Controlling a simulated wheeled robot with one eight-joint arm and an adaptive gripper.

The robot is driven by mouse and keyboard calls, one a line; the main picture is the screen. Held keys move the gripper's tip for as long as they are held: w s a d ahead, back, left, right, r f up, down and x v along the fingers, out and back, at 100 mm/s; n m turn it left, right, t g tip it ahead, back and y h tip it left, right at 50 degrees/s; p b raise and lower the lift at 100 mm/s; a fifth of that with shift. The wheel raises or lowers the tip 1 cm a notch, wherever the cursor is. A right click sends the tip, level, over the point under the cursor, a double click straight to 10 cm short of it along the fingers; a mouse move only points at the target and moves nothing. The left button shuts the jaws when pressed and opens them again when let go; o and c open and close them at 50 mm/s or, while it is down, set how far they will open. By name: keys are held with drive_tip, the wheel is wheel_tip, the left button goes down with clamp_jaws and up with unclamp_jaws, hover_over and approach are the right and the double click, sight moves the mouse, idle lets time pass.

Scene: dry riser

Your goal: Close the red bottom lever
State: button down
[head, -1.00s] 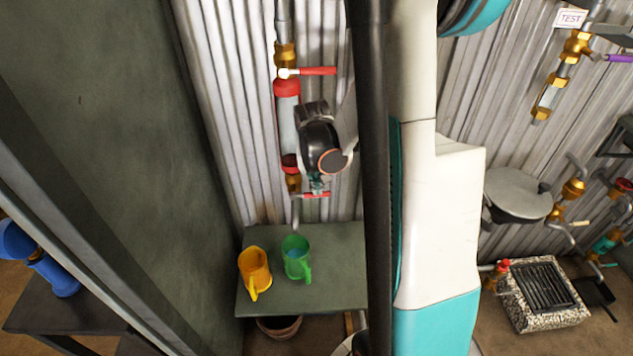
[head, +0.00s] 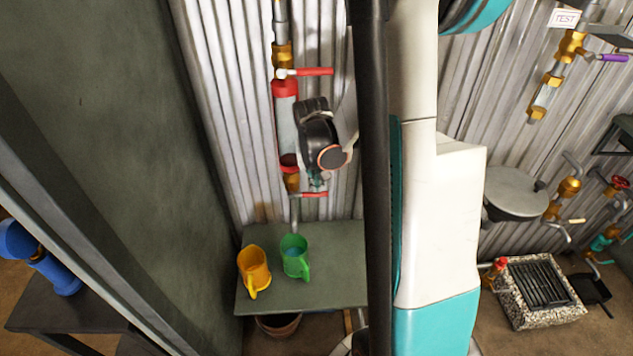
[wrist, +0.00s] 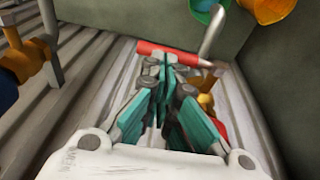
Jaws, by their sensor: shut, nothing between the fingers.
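The red bottom lever (head: 312,195) sticks out sideways to the right from the brass valve (head: 292,182) at the pipe's lower end. In the wrist view the red bottom lever (wrist: 165,52) lies just beyond my fingertips. My gripper (head: 318,180) is shut and empty, right by the lever; whether it touches cannot be told. My gripper also fills the middle of the wrist view (wrist: 168,65), its teal fingers together. A second red lever (head: 315,71) points right at the pipe's upper valve. The clear tube with red collars (head: 285,88) runs between the valves.
A green table (head: 340,240) stands below with a yellow mug (head: 254,270) and a green mug (head: 294,257). A dark wall (head: 90,120) stands on the left. Corrugated metal (head: 225,110) is behind the pipe. Other pipework and a stone grill (head: 540,290) are to the right.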

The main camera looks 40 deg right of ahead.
drive_tip(key=p+v, duration=0.4)
drive_tip(key=v, duration=0.8)
drive_tip(key=shift+d, duration=0.3)
drive_tip(key=shift+s, duration=0.1)
